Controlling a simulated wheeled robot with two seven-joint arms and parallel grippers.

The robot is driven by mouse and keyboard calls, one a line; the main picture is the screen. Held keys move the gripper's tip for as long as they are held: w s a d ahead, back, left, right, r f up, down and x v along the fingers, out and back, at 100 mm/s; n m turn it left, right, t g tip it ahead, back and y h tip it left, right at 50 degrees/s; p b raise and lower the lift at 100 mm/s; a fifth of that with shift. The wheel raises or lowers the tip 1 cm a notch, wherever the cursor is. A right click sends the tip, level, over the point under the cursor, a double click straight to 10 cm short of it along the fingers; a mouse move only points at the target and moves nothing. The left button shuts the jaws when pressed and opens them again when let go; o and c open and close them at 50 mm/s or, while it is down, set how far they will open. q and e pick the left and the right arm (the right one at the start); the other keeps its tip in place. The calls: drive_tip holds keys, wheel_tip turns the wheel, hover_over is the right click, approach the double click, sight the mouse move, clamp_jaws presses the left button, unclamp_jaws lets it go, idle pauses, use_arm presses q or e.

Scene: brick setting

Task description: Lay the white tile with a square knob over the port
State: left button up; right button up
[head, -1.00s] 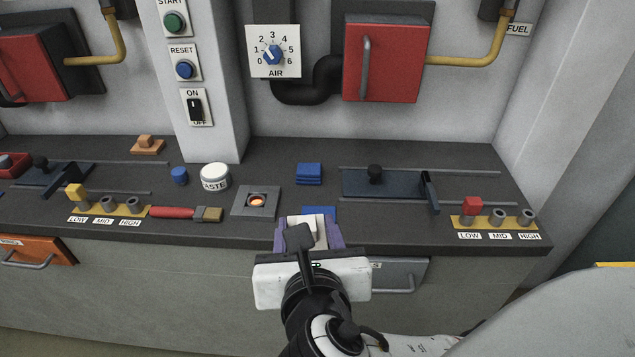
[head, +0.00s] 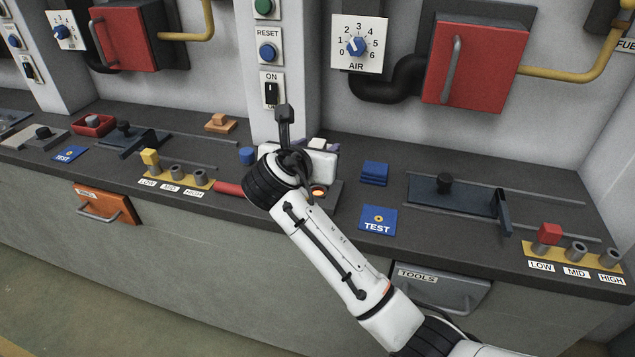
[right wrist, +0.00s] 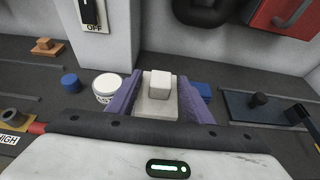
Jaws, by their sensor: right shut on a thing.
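The white tile with a square knob (right wrist: 160,105) is between the purple fingers of my right gripper (right wrist: 166,92), which is shut on it, knob up. In the head view my right gripper (head: 317,145) is mostly hidden behind its own wrist, and only a sliver of the tile shows. The port is a grey square plate (head: 331,198) with a glowing orange hole (head: 319,192). It shows just below and in front of the gripper, partly covered by it. I cannot tell the height between tile and port. My left gripper is not in view.
A white paste pot (right wrist: 107,86) and a blue cap (head: 247,155) stand left of the gripper. A red-handled brush (head: 229,188) lies left of the port. Stacked blue tiles (head: 374,172) and a blue TEST card (head: 378,220) lie right. The wall pillar rises close behind.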

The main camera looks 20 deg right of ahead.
wheel_tip(320, 180, down, 7)
drive_tip(key=shift+f+b, duration=0.2)
drive_tip(key=shift+b, duration=0.1)
drive_tip(key=shift+f, duration=0.15)
drive_tip(key=shift+f, duration=0.25)
drive_tip(key=o, duration=1.2)
drive_tip(key=shift+f, duration=0.1)
drive_tip(key=shift+r, duration=0.35)
drive_tip(key=v, duration=1.2)
drive_tip(key=shift+r+p, duration=0.2)
drive_tip(key=shift+p, duration=0.15)
